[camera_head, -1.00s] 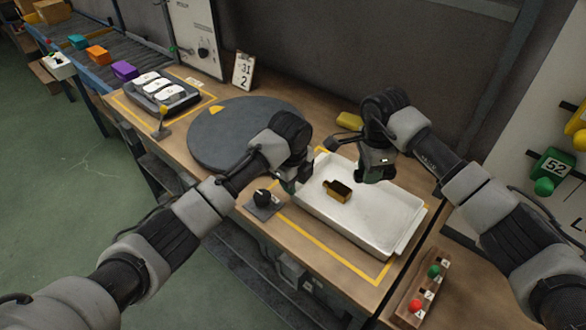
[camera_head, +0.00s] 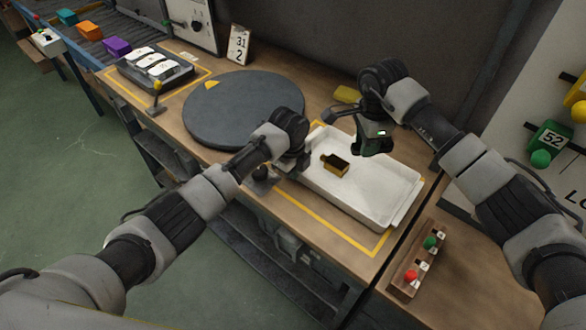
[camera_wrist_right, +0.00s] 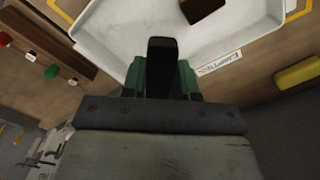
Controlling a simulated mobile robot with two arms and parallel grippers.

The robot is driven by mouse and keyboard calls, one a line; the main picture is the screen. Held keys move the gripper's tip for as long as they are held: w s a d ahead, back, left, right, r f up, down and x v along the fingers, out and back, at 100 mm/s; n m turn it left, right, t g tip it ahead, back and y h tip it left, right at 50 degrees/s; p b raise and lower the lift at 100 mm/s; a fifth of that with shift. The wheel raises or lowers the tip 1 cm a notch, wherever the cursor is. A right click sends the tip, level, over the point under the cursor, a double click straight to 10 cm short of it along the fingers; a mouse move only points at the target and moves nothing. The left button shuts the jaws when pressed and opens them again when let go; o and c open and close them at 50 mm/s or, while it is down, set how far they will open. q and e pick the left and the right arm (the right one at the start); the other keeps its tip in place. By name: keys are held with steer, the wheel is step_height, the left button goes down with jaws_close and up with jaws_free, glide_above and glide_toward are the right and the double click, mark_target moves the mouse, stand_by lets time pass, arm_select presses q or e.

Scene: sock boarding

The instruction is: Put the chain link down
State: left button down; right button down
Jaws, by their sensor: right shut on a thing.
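My right gripper (camera_head: 371,150) is upright over the back part of the white tray (camera_head: 385,200). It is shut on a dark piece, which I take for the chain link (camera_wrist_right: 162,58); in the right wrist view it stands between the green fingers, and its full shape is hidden. A brass-coloured block with a small tab (camera_head: 335,165) lies in the tray, apart from the right gripper; part of it shows in the right wrist view (camera_wrist_right: 203,10). My left gripper (camera_head: 290,168) is at the tray's left edge; its fingers are too small and dark to read.
A round grey turntable (camera_head: 245,110) lies left of the tray. A black knob (camera_head: 262,174) sits by the left arm. A yellow object (camera_head: 347,94) lies behind the tray. A wooden button block (camera_head: 418,260) is at the front right.

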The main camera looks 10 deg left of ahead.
mark_target(367, 194)
steer(key=s+d+f+n, duration=0.1)
steer(key=f+n, duration=0.1)
steer(key=f, duration=0.2)
steer(key=d+f+n, duration=0.1)
steer(key=f+n, duration=0.2)
steer(key=f, duration=0.1)
steer(key=s+d+f+n, duration=0.1)
steer(key=f+n, duration=0.2)
steer(key=f, duration=0.1)
steer(key=shift+s+f, duration=0.3)
steer(key=shift+f, duration=0.05)
steer(key=c, duration=0.8)
jaws_free()
steer(key=shift+f, duration=0.15)
steer(key=shift+c, duration=0.2)
